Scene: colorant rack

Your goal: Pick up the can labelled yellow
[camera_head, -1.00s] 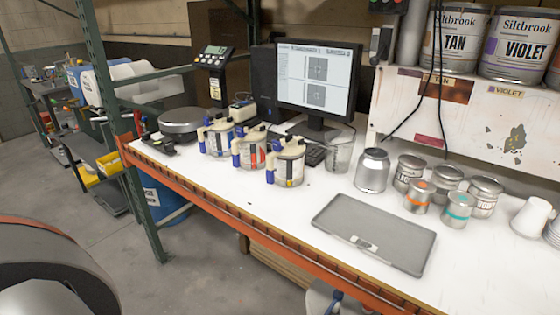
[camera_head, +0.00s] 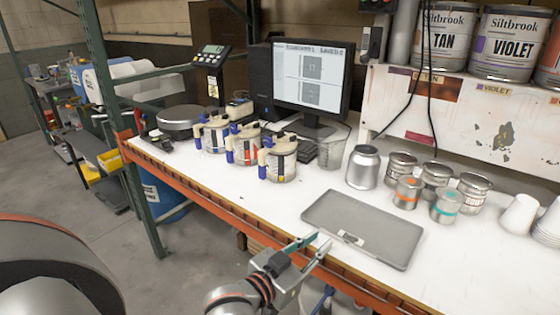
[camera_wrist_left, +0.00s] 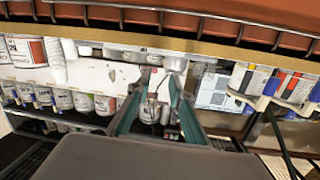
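I cannot make out a can labelled yellow in either view. My left gripper (camera_head: 317,242) is open and empty at the bench's front edge, by the grey tray. In the left wrist view its green fingers (camera_wrist_left: 158,100) are apart, with a row of cans (camera_wrist_left: 82,102) on a shelf at left, labels unreadable. My right gripper is not in view.
The flat grey tray (camera_head: 385,243) lies near the front of the bench (camera_head: 215,180). Three clear pitchers (camera_head: 280,165) stand left of a clear beaker (camera_head: 332,152) and a larger metal can (camera_head: 363,168). White cups (camera_head: 519,213) stand at right. Dark cables hang before the shelf.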

